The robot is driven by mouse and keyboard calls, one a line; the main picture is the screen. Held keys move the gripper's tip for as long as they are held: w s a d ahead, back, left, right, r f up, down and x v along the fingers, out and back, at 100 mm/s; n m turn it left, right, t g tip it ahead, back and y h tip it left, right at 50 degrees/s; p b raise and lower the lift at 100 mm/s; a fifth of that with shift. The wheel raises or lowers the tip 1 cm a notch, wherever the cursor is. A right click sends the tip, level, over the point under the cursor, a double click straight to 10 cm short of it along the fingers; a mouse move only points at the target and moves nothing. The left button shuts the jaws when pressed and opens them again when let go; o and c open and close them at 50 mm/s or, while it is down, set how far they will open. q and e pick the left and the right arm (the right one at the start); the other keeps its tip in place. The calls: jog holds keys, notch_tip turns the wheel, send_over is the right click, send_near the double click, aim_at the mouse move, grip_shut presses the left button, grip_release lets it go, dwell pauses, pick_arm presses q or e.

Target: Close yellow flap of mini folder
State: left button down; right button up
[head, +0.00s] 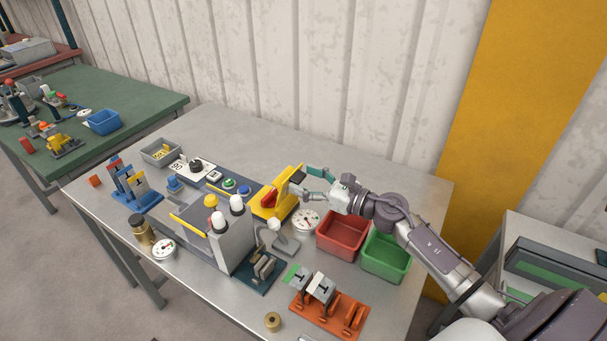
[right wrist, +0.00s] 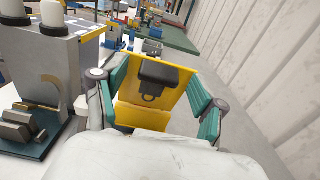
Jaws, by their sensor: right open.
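The yellow mini folder (head: 268,211) stands on the grey table, right of the bending machine. Its yellow flap (head: 285,181) is raised and slanted, with a red part (head: 268,198) beside it. In the right wrist view the yellow flap (right wrist: 181,93) carries a black block with a ring (right wrist: 158,76). My right gripper (head: 305,184) is open, with its teal fingers on the wall side of the folder. In the wrist view the fingers of my right gripper (right wrist: 160,92) are either side of the flap; contact is unclear. My left gripper is not in view.
A red bin (head: 342,236) and a green bin (head: 385,258) stand beneath my right forearm. A dial gauge (head: 306,220) lies near the folder. The grey machine (head: 229,240) with white-topped posts is left of it. The back table strip is clear.

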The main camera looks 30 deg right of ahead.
jog(key=shift+w+a, duration=0.15)
jog(key=shift+w, duration=0.15)
grip_shut()
dwell(0.3)
